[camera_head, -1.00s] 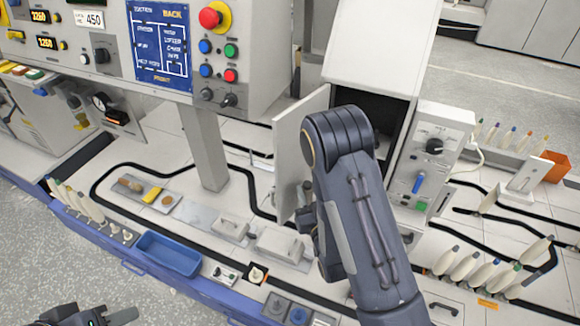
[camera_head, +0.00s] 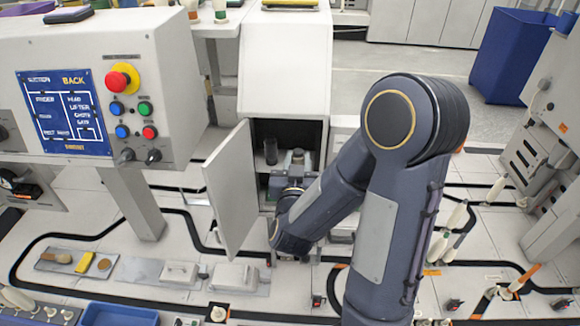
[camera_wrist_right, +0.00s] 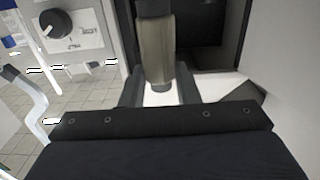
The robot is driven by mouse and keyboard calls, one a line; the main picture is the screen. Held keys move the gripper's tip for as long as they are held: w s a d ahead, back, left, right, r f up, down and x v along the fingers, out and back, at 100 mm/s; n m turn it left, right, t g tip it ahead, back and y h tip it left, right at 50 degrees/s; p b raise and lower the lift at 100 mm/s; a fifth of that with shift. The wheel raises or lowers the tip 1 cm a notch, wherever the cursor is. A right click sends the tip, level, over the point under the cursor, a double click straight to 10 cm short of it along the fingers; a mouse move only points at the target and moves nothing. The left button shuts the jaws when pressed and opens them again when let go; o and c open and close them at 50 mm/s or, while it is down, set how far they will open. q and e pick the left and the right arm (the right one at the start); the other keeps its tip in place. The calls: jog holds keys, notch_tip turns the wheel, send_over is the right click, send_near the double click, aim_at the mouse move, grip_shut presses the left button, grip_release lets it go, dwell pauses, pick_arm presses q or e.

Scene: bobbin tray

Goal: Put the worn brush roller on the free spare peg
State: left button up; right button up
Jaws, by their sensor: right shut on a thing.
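My right gripper (camera_head: 297,160) reaches into the open front of the white cabinet (camera_head: 285,70). In the right wrist view the gripper (camera_wrist_right: 158,90) is shut on a worn grey-beige roller (camera_wrist_right: 155,50), which stands roughly upright between the fingers with a dark upper end. Another dark cylinder (camera_head: 271,151) stands inside the cabinet, left of the gripper. I cannot make out a free peg; the dark interior and my arm hide much of the cabinet. My left gripper is not in view.
The cabinet door (camera_head: 232,188) stands open to the left of my right arm. A control panel with a red button (camera_head: 118,80) is farther left. A blue tray (camera_head: 118,314) lies at the lower left. A knob panel (camera_wrist_right: 65,25) shows beside the gripper in the wrist view.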

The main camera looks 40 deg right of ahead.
jog(key=f+p+x, duration=0.1)
jog(key=x, duration=1.3)
jog(key=shift+f, duration=0.15)
jog(key=shift+w, duration=0.1)
dwell(0.8)
jog(key=shift+f+b, duration=2.7)
jog(key=shift+b, duration=0.05)
jog(key=o, duration=1)
jog(key=shift+o, duration=0.2)
